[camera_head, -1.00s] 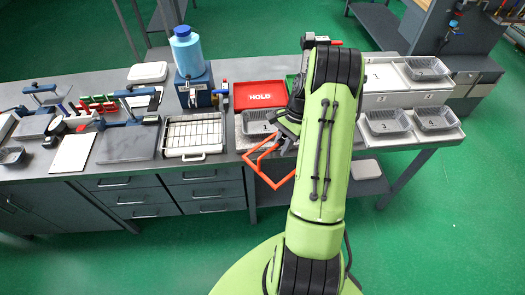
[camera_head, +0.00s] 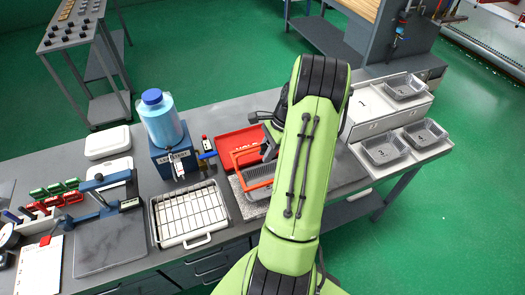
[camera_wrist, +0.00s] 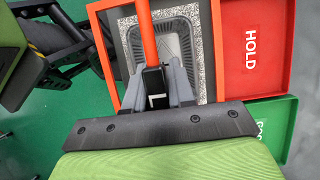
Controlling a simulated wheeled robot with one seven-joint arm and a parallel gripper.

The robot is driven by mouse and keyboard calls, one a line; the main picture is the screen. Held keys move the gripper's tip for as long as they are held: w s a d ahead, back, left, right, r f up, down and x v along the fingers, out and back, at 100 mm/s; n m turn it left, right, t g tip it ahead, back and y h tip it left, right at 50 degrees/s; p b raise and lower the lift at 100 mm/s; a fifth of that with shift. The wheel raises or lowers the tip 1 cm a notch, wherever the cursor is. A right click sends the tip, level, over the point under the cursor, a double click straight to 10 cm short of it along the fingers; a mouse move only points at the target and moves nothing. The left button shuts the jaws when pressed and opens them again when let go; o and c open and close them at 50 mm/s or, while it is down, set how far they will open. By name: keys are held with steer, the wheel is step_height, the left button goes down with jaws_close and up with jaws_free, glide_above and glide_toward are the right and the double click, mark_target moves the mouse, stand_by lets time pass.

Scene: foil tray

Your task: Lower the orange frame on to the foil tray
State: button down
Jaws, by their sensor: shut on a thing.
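My gripper (camera_wrist: 155,82) is shut on the bar of the orange frame (camera_wrist: 147,36). In the head view the frame (camera_head: 236,176) is held over the bench, and my arm hides part of it and most of the gripper. The grey foil tray (camera_wrist: 181,40) lies beneath the frame in the wrist view, seen through its opening. In the head view the tray (camera_head: 258,193) shows partly under the frame. The frame appears above the tray; the exact gap cannot be told.
The tray lies on a speckled pad (camera_wrist: 205,60). A red HOLD tray (camera_head: 226,143) sits right behind it, with a green tray (camera_wrist: 272,108) beside that. A wire-rack tray (camera_head: 158,232) and a blue bottle (camera_head: 160,122) stand left. Numbered foil trays (camera_head: 384,150) stand right.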

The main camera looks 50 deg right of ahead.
steer(key=b, duration=0.5)
glide_above(267, 178)
steer(key=s+a, duration=0.2)
steer(key=a, duration=0.1)
step_height(267, 178, down, 6)
step_height(267, 178, down, 2)
steer(key=shift+d+b, duration=0.1)
steer(key=shift+b, duration=0.35)
steer(key=shift+p, duration=0.3)
steer(key=shift+f+b, duration=1.6)
steer(key=shift+f, duration=1.3)
stand_by(1.0)
steer(key=c, duration=0.9)
jaws_free()
steer(key=p+v, duration=0.3)
steer(key=v, duration=1.2)
steer(key=shift+s+d+r, duration=0.1)
steer(key=shift+s+r, duration=0.05)
steer(key=shift+r, duration=0.2)
